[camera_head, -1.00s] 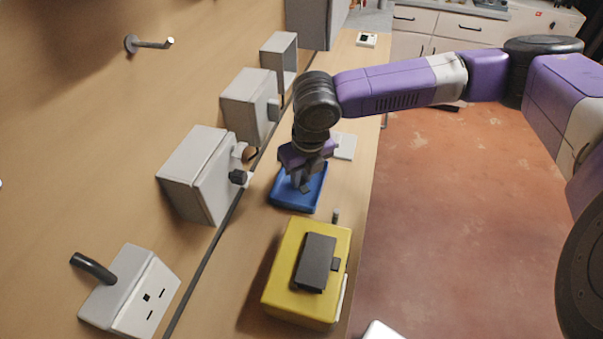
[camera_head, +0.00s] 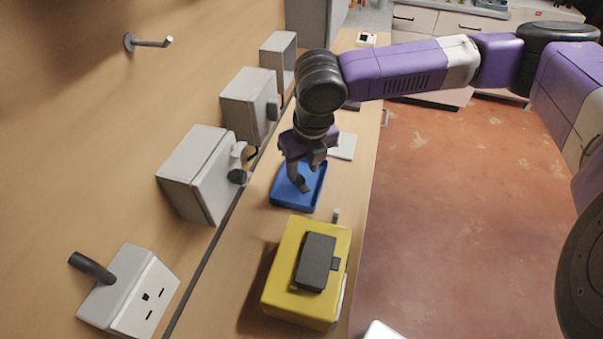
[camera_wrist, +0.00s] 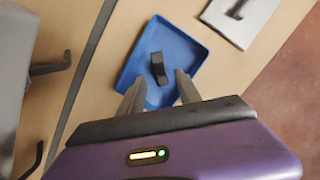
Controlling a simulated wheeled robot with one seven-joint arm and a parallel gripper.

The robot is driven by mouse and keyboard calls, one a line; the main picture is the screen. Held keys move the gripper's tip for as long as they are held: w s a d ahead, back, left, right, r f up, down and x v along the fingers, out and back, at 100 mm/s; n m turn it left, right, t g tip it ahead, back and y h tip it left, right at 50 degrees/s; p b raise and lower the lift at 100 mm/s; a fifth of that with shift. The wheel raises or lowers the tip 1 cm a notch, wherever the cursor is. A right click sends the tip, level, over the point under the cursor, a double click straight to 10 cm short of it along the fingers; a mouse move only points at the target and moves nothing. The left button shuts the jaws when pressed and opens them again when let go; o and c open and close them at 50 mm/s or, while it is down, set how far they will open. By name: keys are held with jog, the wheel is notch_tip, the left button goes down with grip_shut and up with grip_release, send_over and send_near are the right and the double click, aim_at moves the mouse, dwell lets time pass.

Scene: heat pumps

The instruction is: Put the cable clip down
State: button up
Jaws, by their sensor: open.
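The cable clip (camera_wrist: 158,68) is a small dark curved piece lying in the blue tray (camera_wrist: 188,50) on the bench. In the head view the blue tray (camera_head: 317,190) sits below my gripper (camera_head: 301,176), and a dark piece that looks like the clip (camera_head: 305,186) shows inside it. In the wrist view my gripper (camera_wrist: 160,80) is open, with its fingertips apart over the near part of the tray. The clip lies just beyond and between the fingertips, and nothing is seen held. The exact height of the fingers above the tray is hard to tell.
A yellow case (camera_head: 285,265) with a dark block (camera_head: 316,262) on top stands in front of the tray. Grey wall boxes (camera_head: 195,175) are close on the left. A pale flat item (camera_head: 345,146) lies behind the tray. The bench edge is to the right.

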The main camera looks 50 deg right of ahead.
aim_at(307, 191)
notch_tip(307, 191, up, 8)
jog(key=s, duration=0.1)
jog(key=shift+s+a, duration=0.25)
jog(key=shift+a, duration=0.1)
dwell(0.4)
